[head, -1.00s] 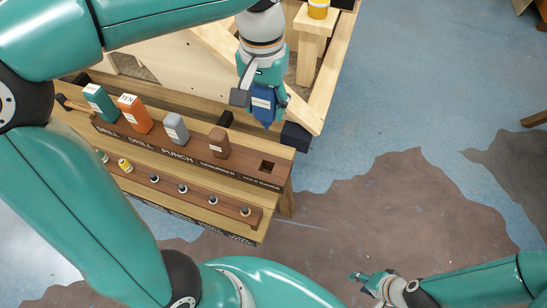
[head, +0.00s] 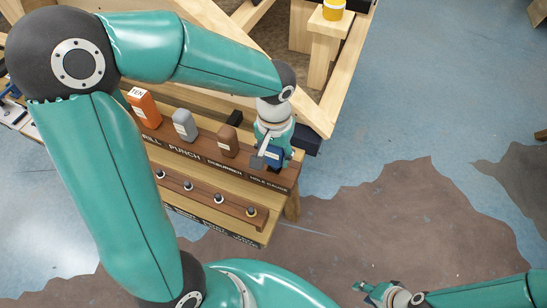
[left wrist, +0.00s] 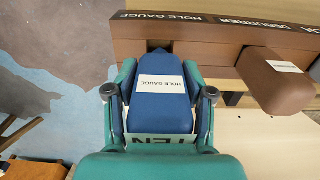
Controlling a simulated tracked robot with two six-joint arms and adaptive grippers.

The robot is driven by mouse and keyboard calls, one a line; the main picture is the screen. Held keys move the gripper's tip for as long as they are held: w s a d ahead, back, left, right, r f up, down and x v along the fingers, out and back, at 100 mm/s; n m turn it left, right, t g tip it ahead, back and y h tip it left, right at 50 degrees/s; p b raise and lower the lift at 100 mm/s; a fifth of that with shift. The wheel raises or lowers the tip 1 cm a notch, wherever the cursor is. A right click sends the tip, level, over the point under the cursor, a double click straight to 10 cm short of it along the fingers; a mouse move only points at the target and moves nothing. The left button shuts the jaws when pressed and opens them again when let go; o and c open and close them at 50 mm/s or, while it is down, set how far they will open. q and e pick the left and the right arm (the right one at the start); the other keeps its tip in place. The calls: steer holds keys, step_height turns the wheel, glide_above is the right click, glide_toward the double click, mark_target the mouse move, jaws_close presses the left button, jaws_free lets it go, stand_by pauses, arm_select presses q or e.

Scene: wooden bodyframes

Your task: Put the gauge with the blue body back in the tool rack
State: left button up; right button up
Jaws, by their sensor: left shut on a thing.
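The gauge with the blue body (head: 275,153) is in my left gripper (head: 267,157), over the right end of the brown tool rack (head: 240,166). In the left wrist view the blue gauge (left wrist: 163,95) bears a white "HOLE GAUGE" label, and the two fingers of my left gripper (left wrist: 160,98) are shut on its sides. The gauge's far end meets the rack's edge in that view, by the printed name "HOLE GAUGE". The slot is hidden, so I cannot tell whether the gauge is in it. My right gripper (head: 370,292) is far off at the lower right, too small to read.
Left of the gauge the rack holds a brown deburrer (head: 228,141), a grey punch (head: 185,124) and an orange drill (head: 144,107). A lower strip (head: 213,197) holds small round pieces. A wooden frame with a yellow-topped object (head: 333,9) stands behind. Floor to the right is clear.

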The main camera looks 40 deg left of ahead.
arm_select(q)
step_height(320, 180, down, 2)
steer(key=shift+f, duration=0.2)
steer(key=shift+f, duration=0.1)
steer(key=shift+f+b, duration=0.15)
steer(key=shift+b, duration=0.15)
steer(key=o, duration=1.5)
steer(key=shift+c, duration=0.2)
steer(key=shift+r+p, duration=0.4)
step_height(320, 180, up, 12)
steer(key=shift+f+p, duration=0.1)
steer(key=shift+p, duration=0.4)
